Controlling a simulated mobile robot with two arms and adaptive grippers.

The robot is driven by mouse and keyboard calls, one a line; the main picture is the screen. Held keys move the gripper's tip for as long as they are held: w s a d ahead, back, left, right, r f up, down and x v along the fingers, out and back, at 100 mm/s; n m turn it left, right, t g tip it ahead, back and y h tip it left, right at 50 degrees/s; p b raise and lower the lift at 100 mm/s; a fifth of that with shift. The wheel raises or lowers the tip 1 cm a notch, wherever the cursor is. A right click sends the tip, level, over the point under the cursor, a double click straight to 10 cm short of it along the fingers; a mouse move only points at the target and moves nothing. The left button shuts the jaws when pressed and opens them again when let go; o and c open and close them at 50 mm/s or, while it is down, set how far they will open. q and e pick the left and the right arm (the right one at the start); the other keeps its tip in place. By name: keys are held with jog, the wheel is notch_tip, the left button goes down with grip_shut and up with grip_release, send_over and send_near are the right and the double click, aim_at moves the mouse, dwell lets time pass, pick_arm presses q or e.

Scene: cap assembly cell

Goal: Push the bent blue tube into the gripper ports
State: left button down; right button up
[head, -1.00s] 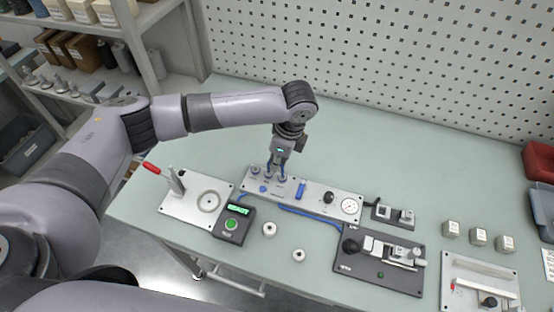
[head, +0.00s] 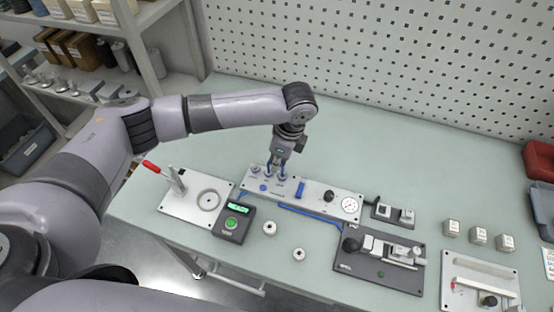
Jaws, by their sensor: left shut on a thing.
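My left gripper (head: 277,172) points down over the left part of a light metal panel (head: 318,190). It is shut on the bent blue tube (head: 269,168), which shows only as small bits of blue by the fingers. The tube's ends are at the ports on the panel, but at this size I cannot tell how deep they sit. The fingers hide most of the tube. My right gripper is not in view.
The panel also carries a blue upright part (head: 301,189), a black knob (head: 329,196) and a gauge (head: 350,205). A box with a green display (head: 234,224) stands in front. A red-handled lever plate (head: 191,212) is at left, a dark fixture (head: 378,275) at right.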

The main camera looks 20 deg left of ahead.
pick_arm(q)
jog(key=shift+f, duration=0.55)
dwell(0.4)
jog(key=c, duration=1.5)
grip_release()
jog(key=shift+c, duration=0.2)
